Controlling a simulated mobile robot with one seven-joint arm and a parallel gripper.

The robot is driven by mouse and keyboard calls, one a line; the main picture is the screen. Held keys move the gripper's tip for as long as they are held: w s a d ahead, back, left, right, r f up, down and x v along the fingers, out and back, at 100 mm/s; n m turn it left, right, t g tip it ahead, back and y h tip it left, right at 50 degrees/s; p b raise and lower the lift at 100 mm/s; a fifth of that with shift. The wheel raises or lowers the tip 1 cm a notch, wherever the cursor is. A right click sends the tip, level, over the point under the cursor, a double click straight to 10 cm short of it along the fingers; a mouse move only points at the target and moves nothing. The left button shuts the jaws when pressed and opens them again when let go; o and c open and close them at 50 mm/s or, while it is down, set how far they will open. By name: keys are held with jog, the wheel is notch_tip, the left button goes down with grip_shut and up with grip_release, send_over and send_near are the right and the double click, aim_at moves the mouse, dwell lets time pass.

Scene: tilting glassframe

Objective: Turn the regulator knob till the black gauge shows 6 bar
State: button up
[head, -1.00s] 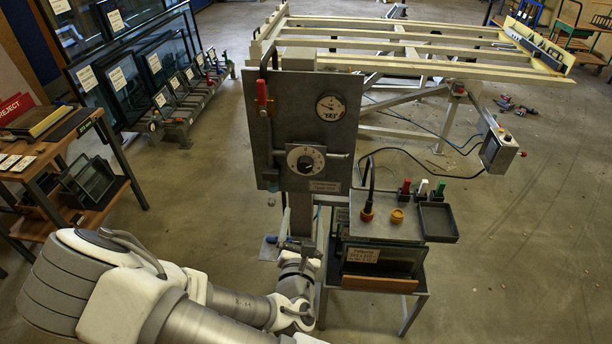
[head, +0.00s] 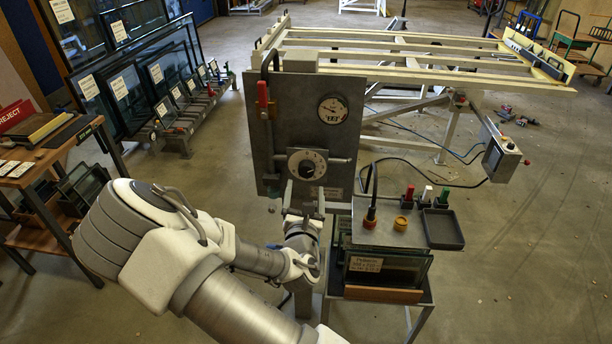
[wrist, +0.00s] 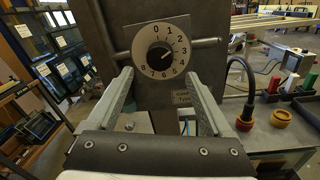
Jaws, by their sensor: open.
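The regulator knob (head: 307,165) is black, on a round white numbered dial on the grey panel (head: 270,130). In the wrist view the knob (wrist: 160,54) has a white mark pointing to the right and slightly up, near the low numbers. The round gauge (head: 332,110) with a white face sits above the knob; its needle is too small to read surely. My gripper (head: 304,200) is just below the knob in the head view. In the wrist view my gripper (wrist: 159,77) is open and empty, its fingertips apart at the lower left and lower right of the dial.
A red-handled valve (head: 263,97) is on the panel's left. A horizontal pipe (wrist: 206,42) runs beside the dial. At right, a small bench has a black tray (head: 442,228) and an orange-based cable post (head: 370,215). A pale frame table (head: 420,62) stands behind.

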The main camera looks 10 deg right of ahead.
aim_at(306, 174)
jog(key=x, duration=0.6)
jog(key=shift+w, duration=0.2)
grip_shut()
